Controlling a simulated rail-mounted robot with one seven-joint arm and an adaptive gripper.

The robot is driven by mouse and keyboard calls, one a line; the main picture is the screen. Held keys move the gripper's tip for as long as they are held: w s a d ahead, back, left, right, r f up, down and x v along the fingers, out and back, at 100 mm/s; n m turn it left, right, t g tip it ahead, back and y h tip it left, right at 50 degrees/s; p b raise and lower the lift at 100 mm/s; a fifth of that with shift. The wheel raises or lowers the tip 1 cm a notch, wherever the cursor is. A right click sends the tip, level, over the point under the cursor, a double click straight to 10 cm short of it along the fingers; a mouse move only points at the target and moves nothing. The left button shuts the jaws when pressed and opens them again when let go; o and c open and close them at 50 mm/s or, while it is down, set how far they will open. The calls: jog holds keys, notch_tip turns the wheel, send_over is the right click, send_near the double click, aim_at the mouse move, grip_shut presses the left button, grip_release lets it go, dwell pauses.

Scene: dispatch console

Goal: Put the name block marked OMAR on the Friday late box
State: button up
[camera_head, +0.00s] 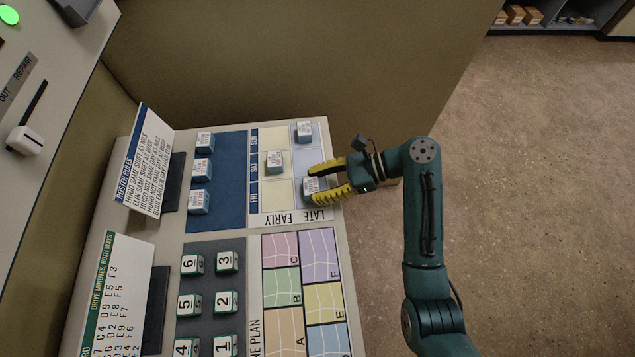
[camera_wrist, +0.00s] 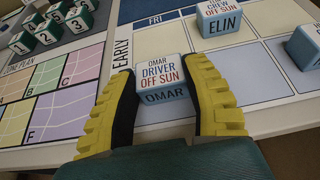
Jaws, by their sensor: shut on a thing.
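The OMAR name block (camera_wrist: 160,78) is pale blue with a white top reading "OMAR DRIVER OFF SUN". My gripper (camera_wrist: 164,92) is shut on it, one yellow finger on each side. In the head view the block (camera_head: 309,187) is between the fingers (camera_head: 318,186), at the Friday end of the LATE strip of the roster board (camera_head: 287,219). It covers much of the pale blue Friday late box (camera_wrist: 158,113), part of which shows beside it in the wrist view. Whether its underside touches the board is hard to tell.
The ELIN block (camera_wrist: 222,17) sits on Saturday early, and another block (camera_head: 303,131) on Sunday late. Several name blocks stand on a blue strip (camera_head: 229,171). Numbered blocks (camera_head: 224,301) and a coloured zone plan (camera_head: 281,249) lie alongside. A rules card (camera_head: 146,160) stands at the left.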

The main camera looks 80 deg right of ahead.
jog(key=o, duration=1)
jog(key=shift+f, duration=0.1)
jog(key=shift+b, duration=0.35)
jog(key=p+v, duration=0.8)
jog(key=v, duration=0.4)
